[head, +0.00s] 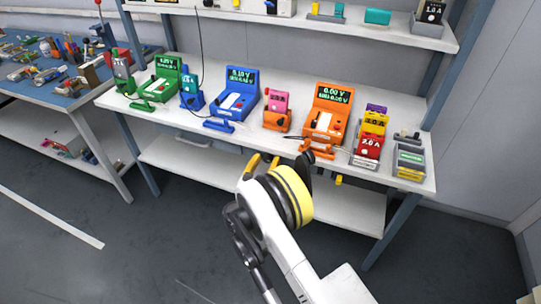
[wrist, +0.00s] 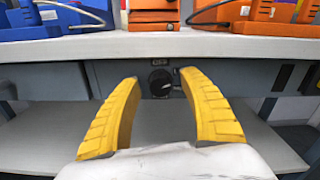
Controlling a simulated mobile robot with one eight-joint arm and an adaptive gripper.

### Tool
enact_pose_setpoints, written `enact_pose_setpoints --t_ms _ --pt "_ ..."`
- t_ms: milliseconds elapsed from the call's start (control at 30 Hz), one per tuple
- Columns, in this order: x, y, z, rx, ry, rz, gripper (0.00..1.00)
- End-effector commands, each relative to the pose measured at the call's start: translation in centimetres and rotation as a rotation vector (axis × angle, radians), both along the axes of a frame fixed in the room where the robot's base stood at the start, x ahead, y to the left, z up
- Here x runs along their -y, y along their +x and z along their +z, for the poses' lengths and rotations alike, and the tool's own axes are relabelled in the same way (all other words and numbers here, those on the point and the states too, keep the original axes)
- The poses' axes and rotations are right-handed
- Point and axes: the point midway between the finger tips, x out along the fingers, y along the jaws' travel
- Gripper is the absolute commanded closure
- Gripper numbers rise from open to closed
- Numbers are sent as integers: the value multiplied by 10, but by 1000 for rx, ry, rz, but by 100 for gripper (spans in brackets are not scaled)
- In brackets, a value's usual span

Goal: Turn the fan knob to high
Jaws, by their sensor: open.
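The knob (wrist: 160,82) is black and round, with a lighter mark on its face. It sits on a grey panel below the front edge of the bench, under a small dark label (wrist: 158,63). In the wrist view it lies between the tips of my gripper (wrist: 158,76), farther off, with no contact that I can make out. My gripper is open and empty, its two yellow fingers spread. In the head view my gripper (head: 281,160) is in front of the bench edge, and the knob is hidden or too small to tell. The label's text is unreadable.
The white bench (head: 240,138) carries a green tester (head: 163,80), a blue tester (head: 236,97) and an orange tester (head: 325,117). Its front edge (wrist: 230,44) overhangs the panel just above my fingers. A lower shelf (head: 215,172) lies below. The floor in front is clear.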

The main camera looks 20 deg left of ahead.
Motion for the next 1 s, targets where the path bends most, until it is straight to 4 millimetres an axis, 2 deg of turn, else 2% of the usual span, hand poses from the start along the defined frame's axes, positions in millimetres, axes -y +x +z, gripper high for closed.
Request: enact_pose_setpoints --t_ms 167,300,333,667,1000 --pt "0 0 0 0 0 0 51" --pt "0 0 0 0 0 0 94" --pt "0 0 0 0 0 0 100" --pt "0 0 0 2 31 0 100" --pt "1 0 0 19 237 0 100"
